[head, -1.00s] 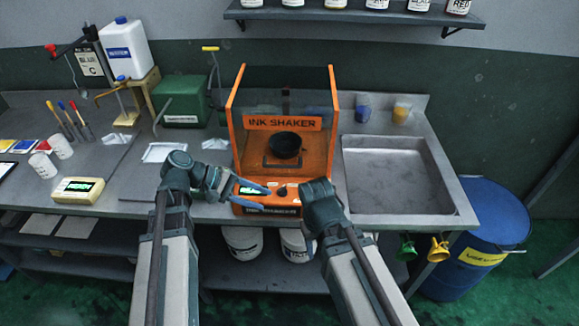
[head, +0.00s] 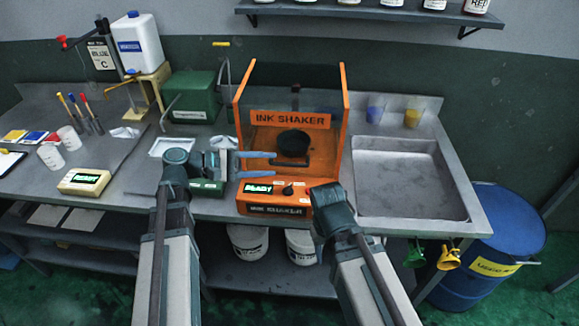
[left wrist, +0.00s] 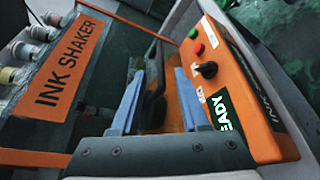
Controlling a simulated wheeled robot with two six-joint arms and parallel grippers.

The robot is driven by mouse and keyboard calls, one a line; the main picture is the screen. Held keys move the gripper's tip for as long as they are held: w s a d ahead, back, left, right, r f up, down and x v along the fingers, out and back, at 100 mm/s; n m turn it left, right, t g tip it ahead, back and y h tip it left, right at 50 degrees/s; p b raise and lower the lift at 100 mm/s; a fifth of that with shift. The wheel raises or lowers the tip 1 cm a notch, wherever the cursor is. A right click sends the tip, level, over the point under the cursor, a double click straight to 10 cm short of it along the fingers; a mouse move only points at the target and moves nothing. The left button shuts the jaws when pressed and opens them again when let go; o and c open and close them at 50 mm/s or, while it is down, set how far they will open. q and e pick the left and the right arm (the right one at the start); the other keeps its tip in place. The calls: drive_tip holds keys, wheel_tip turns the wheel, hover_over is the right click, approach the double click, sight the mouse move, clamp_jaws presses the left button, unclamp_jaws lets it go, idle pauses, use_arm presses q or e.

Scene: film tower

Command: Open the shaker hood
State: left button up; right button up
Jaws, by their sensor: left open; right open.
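The orange ink shaker (head: 274,208) stands on the bench with a lit "READY" display. Its clear, orange-edged hood (head: 290,121) bears the "INK SHAKER" sign and looks shut. A dark handle bar (head: 291,163) crosses the hood's lower front, with a dark round thing (head: 292,143) behind. My left gripper (head: 273,164) is open at the handle's left end. In the left wrist view its blue fingers (left wrist: 158,78) lie either side of a dark bar; I cannot tell if they touch it. My right wrist (head: 332,207) is at the shaker's front right corner; its fingers are hidden.
A metal sink (head: 408,180) is to the right of the shaker, with a blue drum (head: 500,235) beyond. A green box (head: 190,96) and a white tray (head: 172,146) are on the left. A shelf of bottles (head: 370,12) hangs above.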

sight(283, 164)
use_arm(q)
drive_tip(key=b+x, duration=0.1)
drive_tip(key=x, duration=0.5)
drive_tip(key=shift+w+d+f, duration=0.15)
drive_tip(key=shift+d, duration=0.15)
clamp_jaws()
idle(1.2)
